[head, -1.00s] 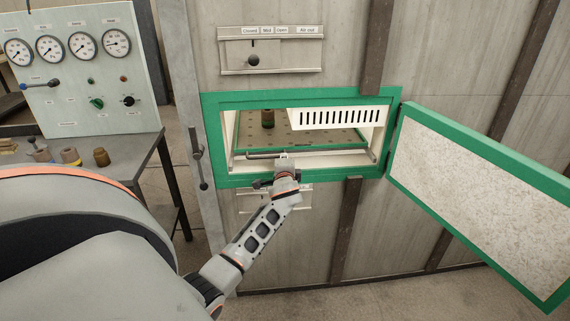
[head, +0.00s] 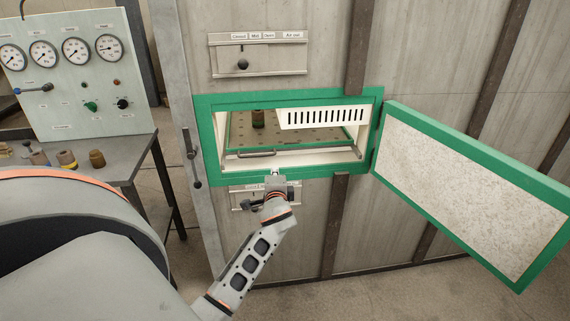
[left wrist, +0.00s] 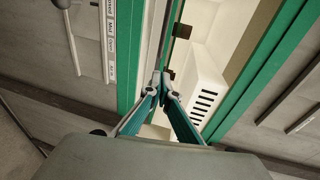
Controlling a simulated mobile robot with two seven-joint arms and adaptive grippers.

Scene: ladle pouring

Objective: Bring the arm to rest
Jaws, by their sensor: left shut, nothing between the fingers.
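My left gripper (head: 275,174) is in front of the lower edge of the green-framed opening in the head view. It is shut and empty. In the left wrist view its two fingers (left wrist: 161,82) meet at the tips, with the green frame and white interior beyond them. My left arm reaches up from the bottom of the head view. My right gripper is not in view.
The opening's green frame (head: 290,97) surrounds a tray (head: 320,135) bearing a small dark cylinder (head: 258,118). The green-edged door (head: 470,180) stands open at right. A slider panel (head: 258,62) is above. A table (head: 120,160) with small jars and a gauge panel (head: 75,95) are left.

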